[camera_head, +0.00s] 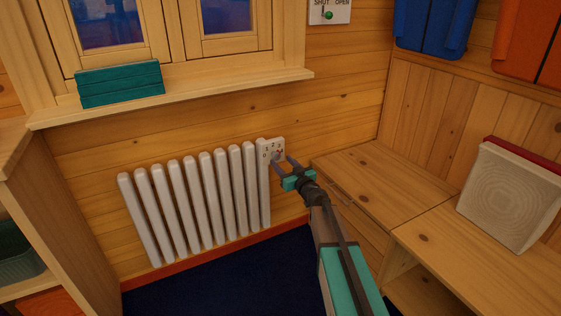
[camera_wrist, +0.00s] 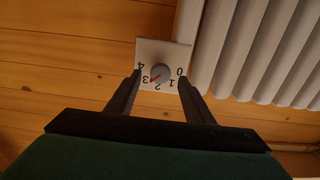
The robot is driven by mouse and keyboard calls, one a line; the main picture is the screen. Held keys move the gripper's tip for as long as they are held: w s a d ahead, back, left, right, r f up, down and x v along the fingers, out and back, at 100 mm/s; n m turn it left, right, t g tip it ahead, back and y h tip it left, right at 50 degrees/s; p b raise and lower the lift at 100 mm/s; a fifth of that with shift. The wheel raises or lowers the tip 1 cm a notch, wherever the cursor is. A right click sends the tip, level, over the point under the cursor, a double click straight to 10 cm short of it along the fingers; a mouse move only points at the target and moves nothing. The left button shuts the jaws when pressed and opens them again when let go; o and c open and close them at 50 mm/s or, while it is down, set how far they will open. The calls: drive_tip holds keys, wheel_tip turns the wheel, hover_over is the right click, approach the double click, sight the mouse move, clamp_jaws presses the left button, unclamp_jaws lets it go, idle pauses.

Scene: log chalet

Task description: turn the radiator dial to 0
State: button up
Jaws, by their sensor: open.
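The radiator dial (camera_wrist: 161,72) is a round grey knob with a red pointer on a pale square plate (camera_wrist: 150,49), marked 0 to 4. In the wrist view the plate appears upside down, and the pointer lies between 2 and 3. In the head view the plate (camera_head: 264,143) is at the radiator's upper right corner; the knob is small and partly hidden by a finger there. My gripper (camera_head: 283,161) is open, its fingers reaching toward the plate. In the wrist view its fingertips (camera_wrist: 160,80) stand on either side of the knob, with gaps and no visible contact.
The white ribbed radiator (camera_head: 193,195) stands on the log wall beside the plate. A wooden bench (camera_head: 385,170) is close on the right, with a pale speaker-like box (camera_head: 508,195). A window sill (camera_head: 200,93) with a teal box (camera_head: 120,84) is above. Dark blue floor lies below.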

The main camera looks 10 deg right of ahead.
sight(278, 157)
drive_tip(key=shift+b+x, duration=0.45)
drive_tip(key=shift+x, duration=1.45)
drive_tip(key=c, duration=1)
